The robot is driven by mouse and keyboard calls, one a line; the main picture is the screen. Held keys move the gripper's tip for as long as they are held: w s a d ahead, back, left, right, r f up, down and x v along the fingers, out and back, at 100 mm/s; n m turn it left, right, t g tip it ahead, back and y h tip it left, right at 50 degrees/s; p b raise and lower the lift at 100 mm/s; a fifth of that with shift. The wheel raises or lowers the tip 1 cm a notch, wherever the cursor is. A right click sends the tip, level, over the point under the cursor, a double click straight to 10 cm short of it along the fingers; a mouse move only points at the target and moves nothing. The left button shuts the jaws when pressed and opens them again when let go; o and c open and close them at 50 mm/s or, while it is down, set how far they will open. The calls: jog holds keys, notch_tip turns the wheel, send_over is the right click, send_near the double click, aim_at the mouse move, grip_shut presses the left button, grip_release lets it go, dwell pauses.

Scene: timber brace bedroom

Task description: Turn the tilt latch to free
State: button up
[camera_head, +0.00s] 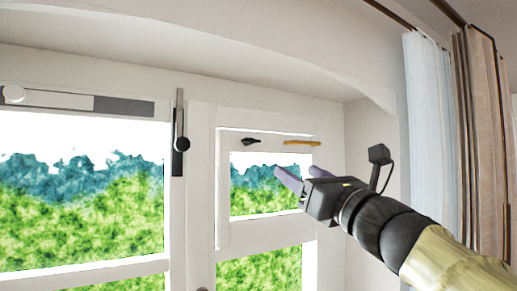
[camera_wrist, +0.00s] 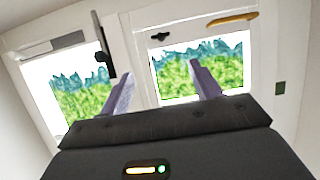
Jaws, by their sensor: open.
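On the top rail of the small upper right window (camera_head: 222,190) are a short black latch (camera_head: 251,141) and, to its right, an ochre bar-shaped handle (camera_head: 299,143), lying nearly level. I cannot tell for certain which is the tilt latch. In the wrist view the black latch (camera_wrist: 159,37) is above the gap between my fingers, and the ochre handle (camera_wrist: 232,19) is at upper right. My gripper (camera_head: 296,173) is open and empty, its pale purple fingers just below the ochre handle in the head view. It touches neither fitting, as far as I can see.
A black upright fitting with a round knob (camera_head: 181,143) is on the post at left. A grey and white strip (camera_head: 95,102) with a white knob runs above the large left window. Curtains (camera_head: 432,120) hang at right, near my arm. Open air lies before the windows.

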jog(key=shift+w+r, duration=0.1)
jog(key=p, duration=1)
send_near(254, 142)
jog(key=x, duration=0.8)
jog(key=shift+w+a+r, duration=0.2)
jog(key=shift+w+a, duration=0.05)
jog(key=shift+c, duration=0.2)
jog(key=c, duration=0.9)
